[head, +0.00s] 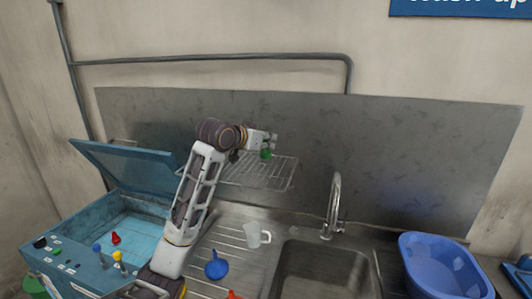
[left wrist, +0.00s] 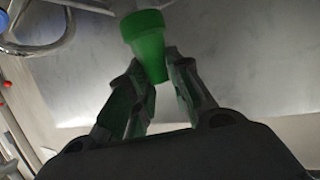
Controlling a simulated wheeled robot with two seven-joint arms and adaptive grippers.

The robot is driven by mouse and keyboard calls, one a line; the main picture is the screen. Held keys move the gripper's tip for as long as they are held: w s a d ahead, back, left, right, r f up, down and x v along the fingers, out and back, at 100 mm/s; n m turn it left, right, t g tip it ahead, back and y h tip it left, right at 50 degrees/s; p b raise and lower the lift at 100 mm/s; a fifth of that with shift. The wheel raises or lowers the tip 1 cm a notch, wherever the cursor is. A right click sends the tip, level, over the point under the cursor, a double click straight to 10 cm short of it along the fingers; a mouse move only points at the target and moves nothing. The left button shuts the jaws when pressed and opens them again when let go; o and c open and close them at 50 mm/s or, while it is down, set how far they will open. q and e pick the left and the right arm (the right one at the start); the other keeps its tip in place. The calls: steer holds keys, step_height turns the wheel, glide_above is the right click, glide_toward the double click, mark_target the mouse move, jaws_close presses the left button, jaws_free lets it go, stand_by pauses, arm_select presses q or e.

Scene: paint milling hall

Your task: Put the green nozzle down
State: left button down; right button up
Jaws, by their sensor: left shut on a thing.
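The green nozzle (left wrist: 146,42) is held between the two fingers of my left gripper (left wrist: 160,82) in the left wrist view. Its wide collar points away from the palm and its narrower part sits between the fingertips. In the head view the green nozzle (head: 266,154) shows small at the tip of my left gripper (head: 266,142), over the right part of the wire rack (head: 282,176). I cannot tell whether the nozzle touches the rack. My right gripper is not in view.
A sink (head: 318,270) with a tap (head: 334,205) lies right of the ribbed drainboard. A clear jug (head: 253,236), a blue funnel (head: 216,266) and a red item (head: 234,295) stand on the drainboard. A blue tub (head: 440,268) is at right, an open blue washer (head: 75,245) at left.

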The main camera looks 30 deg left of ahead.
mark_target(263, 152)
arm_select(q)
steer(key=shift+f, duration=0.15)
steer(key=shift+f, duration=1.95)
steer(key=shift+f, duration=0.1)
steer(key=c, duration=1.3)
jaws_free()
